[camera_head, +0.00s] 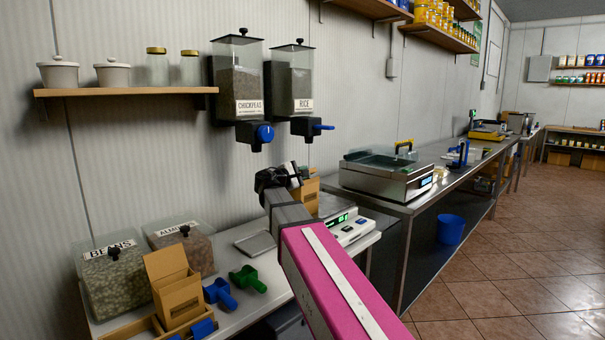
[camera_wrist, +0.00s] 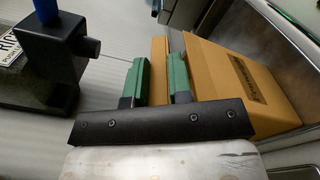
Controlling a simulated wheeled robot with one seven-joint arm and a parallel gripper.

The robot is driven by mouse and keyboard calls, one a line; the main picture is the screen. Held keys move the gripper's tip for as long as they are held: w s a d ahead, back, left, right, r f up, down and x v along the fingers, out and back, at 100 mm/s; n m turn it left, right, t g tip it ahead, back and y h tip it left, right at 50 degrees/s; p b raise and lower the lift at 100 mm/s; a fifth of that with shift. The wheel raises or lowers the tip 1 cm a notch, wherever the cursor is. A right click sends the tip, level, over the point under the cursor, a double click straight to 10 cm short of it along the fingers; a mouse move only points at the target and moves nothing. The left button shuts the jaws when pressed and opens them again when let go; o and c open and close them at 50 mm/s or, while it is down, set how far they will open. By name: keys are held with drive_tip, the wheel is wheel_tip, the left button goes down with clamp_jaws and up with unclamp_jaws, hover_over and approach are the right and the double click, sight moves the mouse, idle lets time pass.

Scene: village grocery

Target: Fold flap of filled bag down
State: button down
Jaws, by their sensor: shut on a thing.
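A brown paper bag (camera_head: 309,192) stands upright by the kitchen scale (camera_head: 352,229), below the rice dispenser. My arm hides much of it, so I cannot tell whether its base rests on the scale. In the wrist view the bag (camera_wrist: 240,82) has a dark printed label on its broad side. My gripper (camera_head: 290,176) is at the bag's top. In the wrist view its two green fingers (camera_wrist: 158,75) stand on either side of a narrow upright brown panel of the bag, and are shut on it. The bag's contents are hidden.
The rice dispenser (camera_head: 291,82) hangs close above my gripper, beside the chickpeas dispenser (camera_head: 237,80). A second brown bag (camera_head: 173,284), bean and almond bins, and blue (camera_head: 219,292) and green (camera_head: 248,279) scoops occupy the counter's left.

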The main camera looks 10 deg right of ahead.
idle(0.4)
drive_tip(key=c, duration=1.1)
unclamp_jaws()
drive_tip(key=shift+f, duration=0.1)
drive_tip(key=shift+s, duration=0.1)
